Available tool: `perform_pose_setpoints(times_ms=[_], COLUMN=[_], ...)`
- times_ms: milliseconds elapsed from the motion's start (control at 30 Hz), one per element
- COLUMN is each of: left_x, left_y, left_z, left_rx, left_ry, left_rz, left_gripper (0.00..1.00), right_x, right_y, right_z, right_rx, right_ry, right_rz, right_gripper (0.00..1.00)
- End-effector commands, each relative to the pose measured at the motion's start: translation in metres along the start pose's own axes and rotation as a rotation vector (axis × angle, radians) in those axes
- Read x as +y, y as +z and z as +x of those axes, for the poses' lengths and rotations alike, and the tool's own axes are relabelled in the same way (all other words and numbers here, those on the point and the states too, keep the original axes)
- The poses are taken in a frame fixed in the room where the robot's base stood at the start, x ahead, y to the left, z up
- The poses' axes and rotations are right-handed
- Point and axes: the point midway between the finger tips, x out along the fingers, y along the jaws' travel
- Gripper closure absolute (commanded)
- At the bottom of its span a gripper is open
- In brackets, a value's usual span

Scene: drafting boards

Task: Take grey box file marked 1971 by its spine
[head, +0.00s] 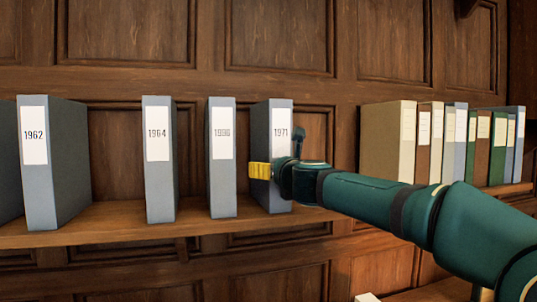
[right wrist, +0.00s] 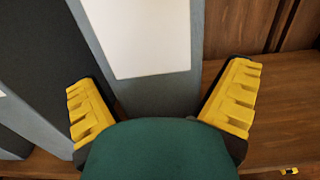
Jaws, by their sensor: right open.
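The grey box file marked 1971 (head: 282,120) stands upright on the shelf, the rightmost of the grey files, with a white label on its spine. My right gripper (head: 278,166) is open at the lower part of this spine and hides some of it. In the right wrist view, the grey spine with its white label (right wrist: 150,40) lies between the two yellow-padded fingers of the gripper (right wrist: 162,98). A gap shows between the right finger and the spine. Whether the left finger touches the file is unclear. My left gripper is not in view.
Grey files marked 1962 (head: 34,190) and 1964 (head: 158,185), and one with a hard-to-read label (head: 222,185), stand to the left on the wooden shelf (head: 110,222). Several books and binders (head: 385,140) stand further right. Gaps separate the grey files.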

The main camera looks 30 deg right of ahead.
Motion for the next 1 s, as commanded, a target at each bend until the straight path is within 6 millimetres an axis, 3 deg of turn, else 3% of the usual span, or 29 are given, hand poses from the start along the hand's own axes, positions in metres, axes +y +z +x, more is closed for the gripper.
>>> perform_pose_setpoints(times_ms=[300,367,533,1000], left_x=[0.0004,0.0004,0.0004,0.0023], left_y=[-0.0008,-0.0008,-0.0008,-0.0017], left_z=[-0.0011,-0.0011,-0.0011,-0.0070], left_rx=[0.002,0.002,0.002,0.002], left_ry=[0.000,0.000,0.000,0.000], left_rz=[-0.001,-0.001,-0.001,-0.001], left_gripper=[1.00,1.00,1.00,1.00], right_x=[0.0000,0.0000,0.0000,0.0001], right_y=[0.0003,0.0003,0.0002,0.0097], right_z=[0.0059,0.0059,0.0058,0.0048], right_rx=[-0.001,-0.001,0.000,-0.006], right_ry=[0.000,0.000,0.000,0.000], right_rz=[-0.001,-0.001,-0.001,0.000], right_gripper=[0.01,0.19,0.78,0.80])
